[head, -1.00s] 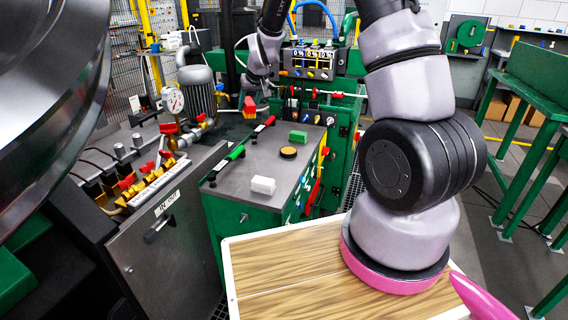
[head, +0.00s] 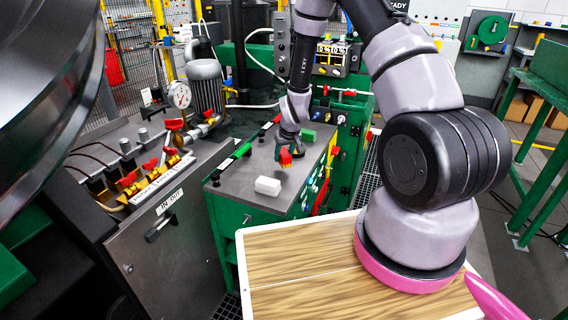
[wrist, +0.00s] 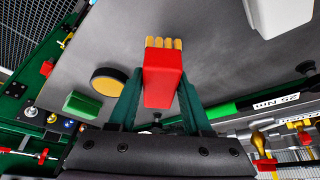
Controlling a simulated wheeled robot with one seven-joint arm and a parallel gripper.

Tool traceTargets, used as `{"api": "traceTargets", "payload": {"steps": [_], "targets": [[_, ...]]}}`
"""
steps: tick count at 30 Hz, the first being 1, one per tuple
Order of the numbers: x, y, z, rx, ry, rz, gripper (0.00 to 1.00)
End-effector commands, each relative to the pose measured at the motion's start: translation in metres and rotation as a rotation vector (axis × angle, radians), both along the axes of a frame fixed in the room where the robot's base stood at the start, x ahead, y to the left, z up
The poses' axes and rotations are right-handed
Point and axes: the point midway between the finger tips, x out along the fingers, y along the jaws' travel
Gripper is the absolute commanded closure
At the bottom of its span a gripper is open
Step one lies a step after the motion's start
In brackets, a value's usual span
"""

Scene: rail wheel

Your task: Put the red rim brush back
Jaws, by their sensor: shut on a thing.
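The red rim brush (wrist: 163,80), a red block with yellow bristles, is between the green fingers of my gripper (wrist: 158,98) in the wrist view. The gripper is shut on it, and the bristles point away from the palm. In the head view the brush (head: 285,157) hangs under my gripper (head: 289,149), over the right half of the grey worktop (head: 238,190). It looks a little above the surface; whether it touches cannot be told. The fingers are small there and partly hidden.
A white block (head: 268,186) lies near the worktop's front. A green block (head: 308,136) is behind the gripper. A yellow-topped black disc (wrist: 109,82) lies near the brush in the wrist view. A green-handled tool (head: 240,151) lies along the left edge. Valves (head: 174,124) stand left.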

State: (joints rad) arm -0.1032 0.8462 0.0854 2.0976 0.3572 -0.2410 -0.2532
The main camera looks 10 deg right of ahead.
Motion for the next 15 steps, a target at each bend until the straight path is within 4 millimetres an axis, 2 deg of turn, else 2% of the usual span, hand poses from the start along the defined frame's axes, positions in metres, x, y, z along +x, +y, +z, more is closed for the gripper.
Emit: {"api": "traceTargets", "payload": {"steps": [3, 6, 15], "targets": [[-0.001, -0.001, -0.020, 0.000, 0.004, -0.002, 0.95], [0.000, -0.001, -0.032, 0.000, 0.002, -0.001, 0.95], [0.000, 0.000, -0.034, 0.000, 0.000, 0.000, 0.95]]}}
